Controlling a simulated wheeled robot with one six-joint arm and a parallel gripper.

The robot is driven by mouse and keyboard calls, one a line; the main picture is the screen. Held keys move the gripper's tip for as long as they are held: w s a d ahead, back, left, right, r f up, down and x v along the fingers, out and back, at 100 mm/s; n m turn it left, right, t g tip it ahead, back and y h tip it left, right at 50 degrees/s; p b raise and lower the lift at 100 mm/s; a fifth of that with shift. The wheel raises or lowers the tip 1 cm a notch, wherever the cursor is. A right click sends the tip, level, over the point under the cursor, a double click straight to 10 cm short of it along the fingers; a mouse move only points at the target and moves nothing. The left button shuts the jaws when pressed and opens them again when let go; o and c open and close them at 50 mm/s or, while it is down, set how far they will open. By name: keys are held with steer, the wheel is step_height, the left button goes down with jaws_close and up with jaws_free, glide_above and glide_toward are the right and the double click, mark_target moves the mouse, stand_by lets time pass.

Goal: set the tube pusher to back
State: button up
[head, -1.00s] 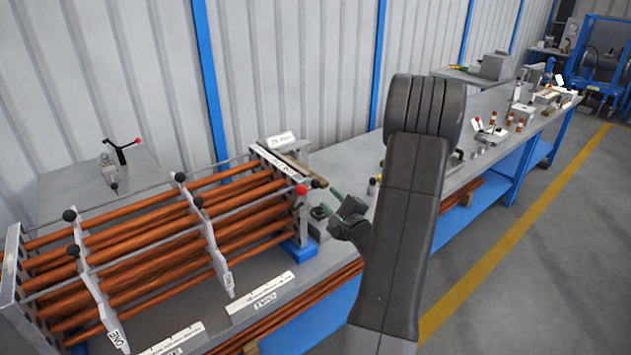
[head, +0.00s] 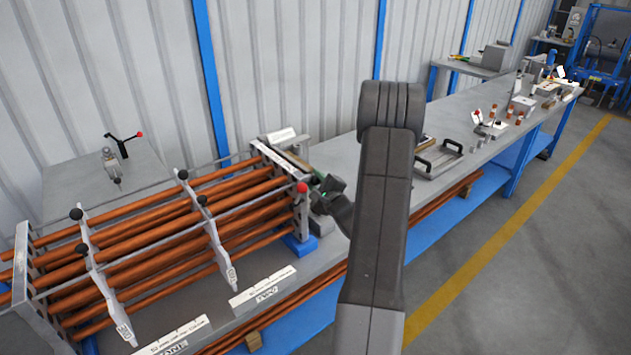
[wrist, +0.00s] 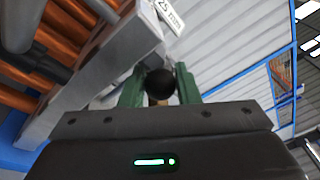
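A rack of copper tubes (head: 150,225) stands on the bench at left. My gripper (head: 318,190) is at the rack's right end, beside a red knob (head: 302,187). In the wrist view, a black ball knob (wrist: 159,84) on a pale stem lies between the two green fingertips (wrist: 160,88) of my gripper. The fingers stand apart on both sides of the knob, and firm contact is not visible. The knob looks like the tube pusher's handle. In the head view my gripper hides it, and the pusher's position cannot be read.
Two grey levers (head: 217,240) with black knobs cross the rack's front. A label plate (head: 263,287) stands before it. A tray with black handles (head: 437,160) lies on the long bench to the right. A corrugated wall (head: 290,70) rises behind.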

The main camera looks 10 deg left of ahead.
jaws_close()
steer(key=w+d+b, duration=0.8)
steer(key=w+d, duration=0.3)
steer(key=w, duration=0.2)
steer(key=shift+w, duration=0.4)
steer(key=shift+r, duration=0.1)
steer(key=shift+o, duration=1.7)
jaws_free()
steer(key=shift+o, duration=0.5)
steer(key=shift+w+d, duration=0.1)
steer(key=shift+w, duration=0.05)
